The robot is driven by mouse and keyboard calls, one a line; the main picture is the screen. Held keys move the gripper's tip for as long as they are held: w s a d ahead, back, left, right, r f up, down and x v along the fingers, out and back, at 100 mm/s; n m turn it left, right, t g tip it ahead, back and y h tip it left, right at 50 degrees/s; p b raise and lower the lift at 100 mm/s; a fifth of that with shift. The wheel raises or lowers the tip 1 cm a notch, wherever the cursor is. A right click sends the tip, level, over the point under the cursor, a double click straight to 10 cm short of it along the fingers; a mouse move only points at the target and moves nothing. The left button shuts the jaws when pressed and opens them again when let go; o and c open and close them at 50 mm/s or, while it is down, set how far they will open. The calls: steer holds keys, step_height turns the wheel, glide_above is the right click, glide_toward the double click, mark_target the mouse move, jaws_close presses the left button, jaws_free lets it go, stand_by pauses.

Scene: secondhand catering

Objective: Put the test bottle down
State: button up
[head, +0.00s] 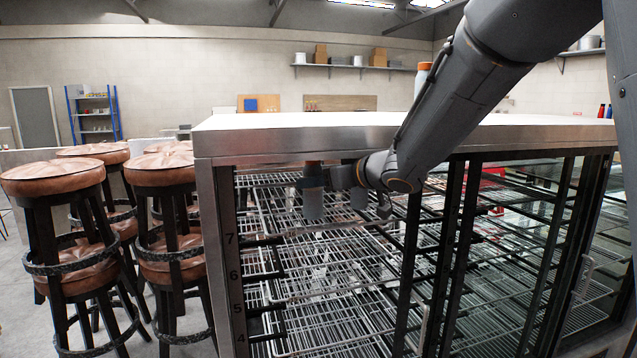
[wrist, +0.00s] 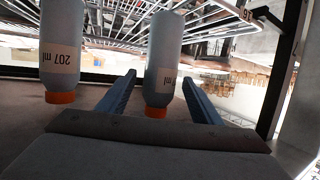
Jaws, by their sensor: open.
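In the head view a grey bottle (head: 313,205) with an orange-brown cap stands upright on the top wire shelf (head: 268,222) inside the cabinet. My gripper (head: 312,179) reaches in from the right with its fingers around this bottle's upper part. The wrist view appears upside down. There the bottle (wrist: 165,50) is between the two open fingers of my gripper (wrist: 160,92), with a gap visible beside it. Its label is partly hidden. A second similar bottle (wrist: 62,45), labelled "207 ml", is outside the fingers; a similar bottle (head: 359,199) shows behind my gripper in the head view.
Dark uprights (head: 408,265) divide the front. An orange-capped bottle (head: 421,78) is at counter height, partly behind my arm. Brown stools (head: 160,170) stand at left. Much of the wire shelving is empty.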

steer(key=s+d+b, duration=0.2)
steer(key=s+d, duration=0.7)
steer(key=s, duration=0.2)
steer(key=shift+r+b, duration=0.3)
steer(key=shift+r, duration=0.05)
steer(key=s+d+f+m+g+h, duration=0.1)
steer(key=d+f+m+h, duration=0.3)
steer(key=f, duration=0.4)
steer(key=s+d+f+m+g+h, duration=0.1)
steer(key=s+d+f+m+h, duration=0.1)
steer(key=d+f+h, duration=0.45)
steer(key=s+a+f+m+g+y, duration=0.1)
steer(key=s+f+g, duration=0.6)
steer(key=s+f, duration=0.7)
steer(key=s, duration=0.3)
steer(key=shift+s+f+m+g, duration=0.15)
steer(key=shift+f+m+g, duration=0.15)
steer(key=shift+f, duration=0.1)
step_height(320, 180, down, 4)
steer(key=b, duration=0.3)
steer(key=shift+r, duration=0.15)
